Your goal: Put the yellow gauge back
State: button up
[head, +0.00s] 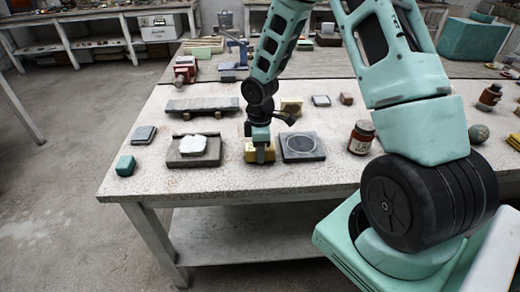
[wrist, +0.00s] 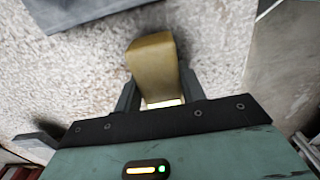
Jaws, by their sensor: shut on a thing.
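The yellow gauge (head: 249,153) is a small yellow block near the front middle of the table. My gripper (head: 262,151) points down over it and is shut on it. In the wrist view the yellow gauge (wrist: 152,62) sits between the two dark fingers of my gripper (wrist: 158,92), its far end sticking out past them. Part of the block is hidden by the fingers. I cannot tell whether it touches the table.
A grey plate with a round disc (head: 303,147) lies close on the right, a grey block with a white piece (head: 192,145) on the left. A yellowish block (head: 291,105) and a long grey slab (head: 203,105) lie behind. A brown jar (head: 361,138) stands further right.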

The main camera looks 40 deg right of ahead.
jog(key=o, duration=0.5)
jog(key=shift+f, duration=0.15)
jog(key=shift+c, duration=0.2)
jog(key=o, duration=0.4)
